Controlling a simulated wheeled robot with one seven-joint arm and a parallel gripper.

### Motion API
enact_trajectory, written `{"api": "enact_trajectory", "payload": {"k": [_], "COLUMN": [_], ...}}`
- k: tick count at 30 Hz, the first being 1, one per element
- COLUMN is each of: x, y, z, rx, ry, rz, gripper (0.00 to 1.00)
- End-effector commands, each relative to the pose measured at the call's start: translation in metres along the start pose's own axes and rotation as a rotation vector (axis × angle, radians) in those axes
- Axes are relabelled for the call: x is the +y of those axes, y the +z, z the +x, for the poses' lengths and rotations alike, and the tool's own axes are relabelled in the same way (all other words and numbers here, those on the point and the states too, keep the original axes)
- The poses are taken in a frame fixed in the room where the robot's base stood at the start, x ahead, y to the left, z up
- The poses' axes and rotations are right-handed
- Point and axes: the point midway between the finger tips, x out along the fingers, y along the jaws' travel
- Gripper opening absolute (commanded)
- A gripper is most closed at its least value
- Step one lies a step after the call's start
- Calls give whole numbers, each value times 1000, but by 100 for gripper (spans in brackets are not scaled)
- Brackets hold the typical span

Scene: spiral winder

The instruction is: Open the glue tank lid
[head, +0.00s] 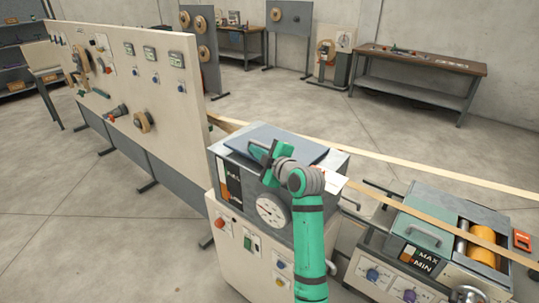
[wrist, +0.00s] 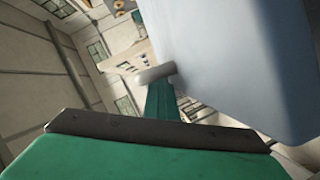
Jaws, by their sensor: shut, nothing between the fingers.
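The glue tank (head: 232,165) is the pale cabinet with a round gauge in the head view. Its blue-grey lid (head: 300,146) is on top, apparently a little tilted; my gripper and wrist cover part of it. My green gripper (head: 263,153) is at the lid's front left part, shut and empty. In the wrist view my gripper (wrist: 160,90) points up beside a large smooth blue-grey panel (wrist: 230,60), which looks like the lid. A pale rounded bar (wrist: 155,73) crosses at the fingertips; I cannot tell whether it is a handle. Contact with the lid is unclear.
A tall beige control panel (head: 130,95) stands left of the tank. A second machine (head: 425,222) with a yellow roller is at the right, and pale strips (head: 430,175) run past. A workbench (head: 420,65) is at the back.

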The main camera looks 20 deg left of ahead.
Motion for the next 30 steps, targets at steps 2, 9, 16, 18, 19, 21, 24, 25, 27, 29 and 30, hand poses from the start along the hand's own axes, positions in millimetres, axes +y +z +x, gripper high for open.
{"api": "enact_trajectory", "payload": {"k": [2, 9, 16, 18, 19, 21, 24, 25, 27, 29, 30], "x": [-5, -2, 2, 2, 2, 1, 0, 0, 0, 0, 0], "y": [7, 11, 18, 15, 14, 11, 8, 8, 6, 6, 6], "z": [-5, -28, -47, -49, -50, -53, -57, -58, -62, -65, -67], "rx": [-5, -4, -13, -11, -9, -6, -2, -2, 0, 1, 1], "ry": [-13, -12, -3, -5, -5, -7, -9, -9, -9, -10, -11], "rz": [4, 3, 5, 4, 3, 2, 0, 0, -1, -2, -1], "gripper": [16, 19, 19, 19, 19, 19, 19, 19, 19, 19, 19]}}
